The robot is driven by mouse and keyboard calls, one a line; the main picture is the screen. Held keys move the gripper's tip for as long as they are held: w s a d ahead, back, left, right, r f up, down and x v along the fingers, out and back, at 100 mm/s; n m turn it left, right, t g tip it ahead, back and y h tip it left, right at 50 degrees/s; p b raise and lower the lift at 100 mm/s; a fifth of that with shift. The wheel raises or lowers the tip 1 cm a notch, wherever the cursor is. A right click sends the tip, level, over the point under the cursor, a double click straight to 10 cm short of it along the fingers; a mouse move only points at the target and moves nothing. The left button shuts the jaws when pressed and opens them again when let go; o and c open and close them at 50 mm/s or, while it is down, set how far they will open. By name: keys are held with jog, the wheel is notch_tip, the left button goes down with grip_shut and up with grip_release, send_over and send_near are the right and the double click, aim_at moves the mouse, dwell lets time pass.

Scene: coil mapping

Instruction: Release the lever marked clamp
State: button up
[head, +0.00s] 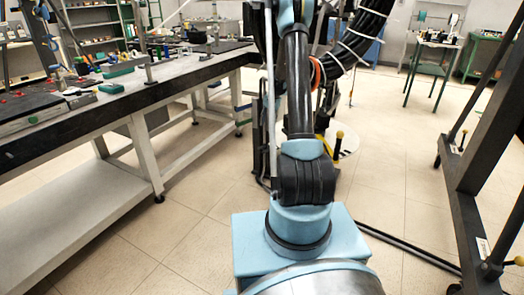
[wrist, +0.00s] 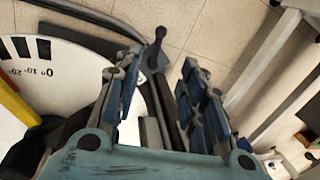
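In the wrist view my gripper (wrist: 162,62) is open, its two blue-padded fingers spread apart. A dark lever (wrist: 155,60) with a rounded end shows in the gap between the fingertips. I cannot tell whether either finger touches it. No clamp marking is readable, so I cannot tell if this is the named lever. A white round dial (wrist: 70,65) with black degree marks lies to the left, partly hidden by the left finger. My gripper cannot be made out there.
A yellow bar (wrist: 16,102) crosses the dial at the wrist view's left edge. In the head view a long workbench (head: 160,75) with tools stands left, and a dark metal frame (head: 468,150) stands right. Tiled floor (head: 400,190) is open between them, crossed by a dark tube.

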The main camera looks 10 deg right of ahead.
aim_at(263, 148)
jog(key=a+f, duration=0.1)
jog(key=f, duration=0.5)
jog(key=w+a+f, duration=0.1)
jog(key=f, duration=0.5)
jog(key=w+f, duration=0.1)
jog(key=f, duration=0.5)
jog(key=shift+w+a+f, duration=0.25)
jog(key=shift+a+f, duration=0.05)
jog(key=shift+a, duration=0.1)
jog(key=shift+a, duration=0.1)
grip_shut()
